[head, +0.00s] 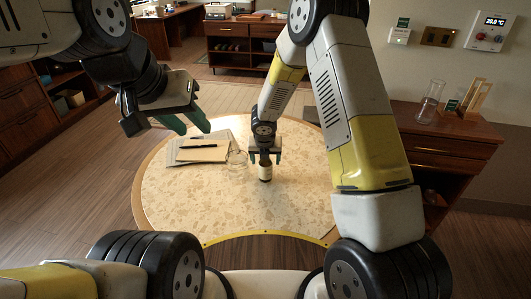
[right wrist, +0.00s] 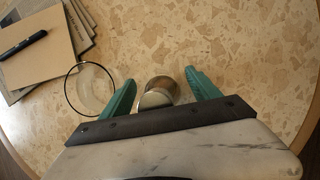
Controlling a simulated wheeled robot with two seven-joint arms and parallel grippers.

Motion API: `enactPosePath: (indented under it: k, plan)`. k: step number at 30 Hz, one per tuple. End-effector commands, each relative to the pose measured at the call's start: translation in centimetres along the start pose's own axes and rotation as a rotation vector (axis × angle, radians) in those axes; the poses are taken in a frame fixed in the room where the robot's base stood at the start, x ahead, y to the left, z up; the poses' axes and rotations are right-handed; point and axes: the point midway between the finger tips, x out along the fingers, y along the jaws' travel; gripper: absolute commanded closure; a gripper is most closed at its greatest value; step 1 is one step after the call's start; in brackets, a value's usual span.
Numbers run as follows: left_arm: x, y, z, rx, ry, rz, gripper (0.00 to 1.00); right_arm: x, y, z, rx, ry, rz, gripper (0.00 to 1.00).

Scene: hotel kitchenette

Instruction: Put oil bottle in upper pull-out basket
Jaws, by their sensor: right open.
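The oil bottle (head: 265,173), small and dark with a light label, stands upright on the round speckled table (head: 200,208). My right gripper (head: 265,156) is over it, pointing down. In the right wrist view the bottle (right wrist: 160,88) lies between the two green fingers of my right gripper (right wrist: 161,92); they are open, with gaps on both sides. My left gripper (head: 186,122) is open and empty, raised at the left above the table's far left side. I cannot make out an upper pull-out basket in either view.
A clear drinking glass (head: 237,159) stands close to the left of the bottle; its rim shows in the right wrist view (right wrist: 90,88). Papers and a notebook (head: 203,151) with a pen lie further left. A wooden cabinet (head: 445,128) at the right holds a glass flask (head: 430,102). The table's front is clear.

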Motion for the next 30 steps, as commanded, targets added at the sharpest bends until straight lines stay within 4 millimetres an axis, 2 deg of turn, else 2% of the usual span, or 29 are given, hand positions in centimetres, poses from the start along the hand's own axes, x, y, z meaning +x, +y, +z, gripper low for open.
enactPosePath:
  k: [3, 12, 14, 24, 30]
  plan:
    - [0.0, 0.0, 0.0, 0.000, 0.000, 0.000, 0.64, 0.0, 0.0, 0.0, 0.000, 0.000, 0.000, 0.31]
    - [0.0, 0.0, 0.0, 0.000, 0.000, 0.000, 0.64, -0.1, 0.0, 0.0, 0.001, 0.000, 0.000, 0.90]
    - [0.0, 0.0, 0.0, 0.000, 0.000, 0.000, 0.64, -0.1, 0.0, 0.0, 0.001, 0.000, 0.000, 1.00]
    - [0.0, 0.0, 0.0, 0.000, 0.000, 0.000, 0.64, -0.2, 0.0, 0.1, 0.001, -0.002, 0.001, 1.00]
    - [0.0, 0.0, 0.0, 0.000, 0.000, 0.000, 0.64, -1.2, 0.0, 0.6, 0.003, -0.003, 0.002, 1.00]
